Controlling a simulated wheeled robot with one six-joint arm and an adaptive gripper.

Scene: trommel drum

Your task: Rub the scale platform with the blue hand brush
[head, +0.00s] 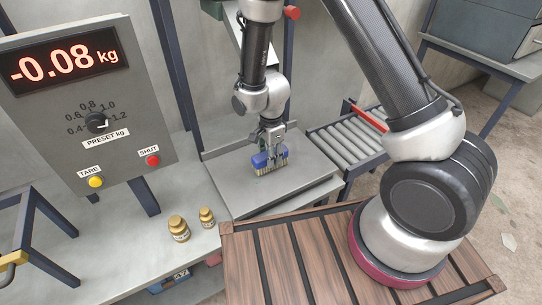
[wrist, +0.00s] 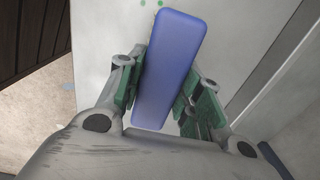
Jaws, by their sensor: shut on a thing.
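The blue hand brush (head: 262,160) is held in my gripper (head: 270,146), bristles down, at the scale platform (head: 297,181). In the head view the pale bristles are at the platform's surface; whether they press on it I cannot tell. In the wrist view the brush's blue back (wrist: 167,70) lies between the two green-padded fingers of my gripper (wrist: 160,100). The grey platform also shows beneath it in the wrist view (wrist: 110,40), with a few green spots near the top edge.
A display box (head: 85,100) reading -0.08 kg stands at left, with a yellow TARE button and red SHUT button. Two brass weights (head: 179,229) stand on the bench left of the platform. A roller conveyor (head: 348,143) lies at right. A chute hangs above the platform's back.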

